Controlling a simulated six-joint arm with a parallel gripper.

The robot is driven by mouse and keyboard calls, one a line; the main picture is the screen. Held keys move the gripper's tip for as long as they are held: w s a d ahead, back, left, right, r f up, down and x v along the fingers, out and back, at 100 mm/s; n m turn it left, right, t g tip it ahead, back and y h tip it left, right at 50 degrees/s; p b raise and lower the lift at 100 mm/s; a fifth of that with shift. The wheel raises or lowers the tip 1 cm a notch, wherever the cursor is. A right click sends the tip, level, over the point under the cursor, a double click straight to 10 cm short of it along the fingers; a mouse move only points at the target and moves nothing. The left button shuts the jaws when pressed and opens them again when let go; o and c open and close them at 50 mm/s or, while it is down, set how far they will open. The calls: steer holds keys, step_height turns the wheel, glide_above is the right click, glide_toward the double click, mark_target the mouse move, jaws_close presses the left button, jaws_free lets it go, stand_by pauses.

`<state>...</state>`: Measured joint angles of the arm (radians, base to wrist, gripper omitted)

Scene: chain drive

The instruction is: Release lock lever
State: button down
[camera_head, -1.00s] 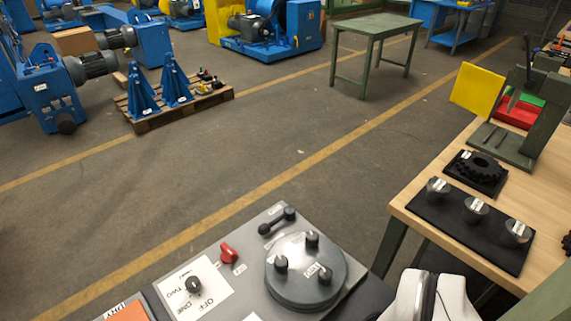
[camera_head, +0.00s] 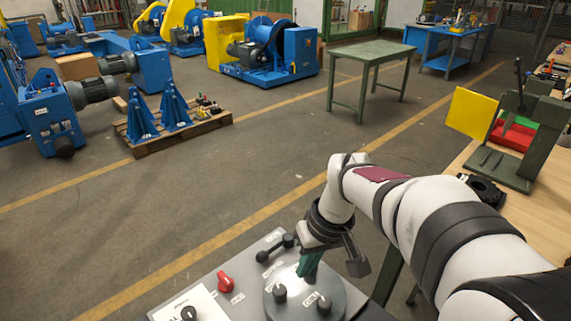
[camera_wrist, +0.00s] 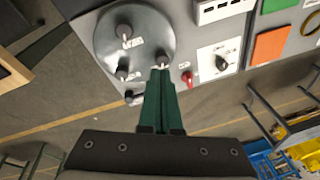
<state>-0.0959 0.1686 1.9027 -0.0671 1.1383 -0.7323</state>
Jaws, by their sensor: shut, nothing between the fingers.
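A black lever (camera_head: 275,247) with round ends sits on the grey panel beside the round grey disc (camera_head: 300,313). In the wrist view the lever (camera_wrist: 134,97) shows just left of my fingers, beside the disc's rim. My gripper (camera_head: 307,268) has green fingers, shut and empty, pointing down over the disc's far edge. In the wrist view my gripper (camera_wrist: 160,72) has its tips beside one black disc knob (camera_wrist: 161,60); whether they touch is unclear. In the head view the fingers hide that knob. The lever's label is too small to read.
A red knob (camera_head: 225,282) stands left of the disc, and a black selector knob (camera_head: 189,313) on a white plate is nearer. Two more black knobs (camera_wrist: 124,31) stand on the disc. A wooden table (camera_head: 520,215) with a green stand is at right.

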mark_target(275, 248)
steer(key=w+a+f+n, duration=0.2)
steer(key=w+f+n, duration=0.1)
steer(key=w, duration=0.4)
steer(key=w+a+f+n+t, duration=0.1)
steer(key=w+a+f+n, duration=0.2)
steer(key=w+f, duration=0.2)
steer(key=shift+w+a+f+n, duration=0.2)
steer(key=shift+w+n, duration=0.2)
steer(key=shift+w, duration=0.45)
steer(key=x, duration=1)
steer(key=shift+s+a, duration=0.1)
steer(key=shift+a, duration=0.05)
steer(key=shift+r, duration=0.1)
steer(key=shift+a, duration=0.15)
